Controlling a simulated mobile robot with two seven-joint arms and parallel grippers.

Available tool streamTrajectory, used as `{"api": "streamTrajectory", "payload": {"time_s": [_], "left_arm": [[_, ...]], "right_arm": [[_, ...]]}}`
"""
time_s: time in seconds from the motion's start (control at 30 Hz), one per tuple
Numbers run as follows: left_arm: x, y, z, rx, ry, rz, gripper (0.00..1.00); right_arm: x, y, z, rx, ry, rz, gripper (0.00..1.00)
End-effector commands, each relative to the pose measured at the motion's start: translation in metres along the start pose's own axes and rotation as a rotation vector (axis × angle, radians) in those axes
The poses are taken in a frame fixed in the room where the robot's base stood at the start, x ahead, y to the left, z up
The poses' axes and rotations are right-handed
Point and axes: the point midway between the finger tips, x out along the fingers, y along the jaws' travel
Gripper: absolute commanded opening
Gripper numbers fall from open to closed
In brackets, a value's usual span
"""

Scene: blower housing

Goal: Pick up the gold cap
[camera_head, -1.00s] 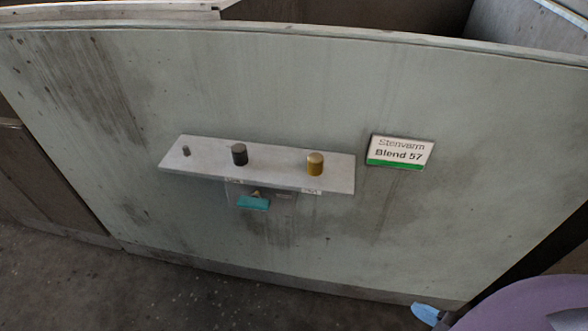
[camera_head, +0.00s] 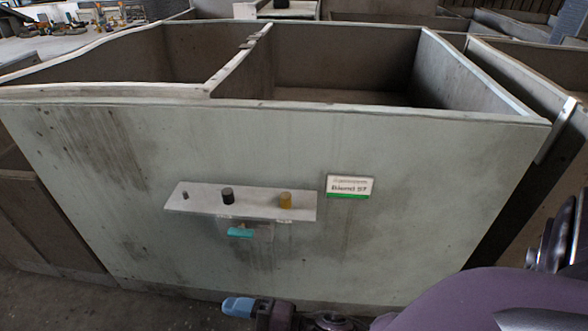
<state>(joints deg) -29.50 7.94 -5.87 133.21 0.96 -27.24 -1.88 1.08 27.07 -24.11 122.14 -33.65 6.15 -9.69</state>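The gold cap (camera_head: 286,200) is a small upright cylinder at the right end of a narrow pale shelf (camera_head: 190,205) on the front wall of a large grey bin. A dark cap (camera_head: 228,195) stands near the shelf's middle and a small grey peg (camera_head: 185,195) at its left end. A purple arm of mine comes in from the lower right. A blue-tipped end part (camera_head: 238,307) shows at the bottom edge, below the shelf and apart from the gold cap. I cannot tell whether it is a gripper's fingers, or whether they are open. My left gripper is not in view.
A teal piece (camera_head: 240,232) sits in a clear holder under the shelf. The large bin (camera_head: 420,130) has open compartments behind its front wall. Clear floor shows at lower left.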

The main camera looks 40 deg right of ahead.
Motion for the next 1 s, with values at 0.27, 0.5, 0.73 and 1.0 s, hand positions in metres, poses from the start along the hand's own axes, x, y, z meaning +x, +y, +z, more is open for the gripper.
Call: {"api": "streamTrajectory", "payload": {"time_s": [0.27, 0.5, 0.73, 1.0], "left_arm": [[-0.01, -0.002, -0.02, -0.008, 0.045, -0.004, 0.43], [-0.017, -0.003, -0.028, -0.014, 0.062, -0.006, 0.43], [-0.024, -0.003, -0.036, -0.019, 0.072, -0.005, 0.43], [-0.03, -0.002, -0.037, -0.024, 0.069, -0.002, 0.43]], "right_arm": [[0.043, 0.01, -0.046, -0.614, 0.53, -0.17, 0.61], [0.043, 0.022, -0.014, -1.125, 0.903, -0.451, 0.61], [0.027, 0.095, 0.072, -1.548, 1.136, -0.879, 0.61], [-0.008, 0.235, 0.158, -1.789, 1.191, -1.437, 0.61]]}}
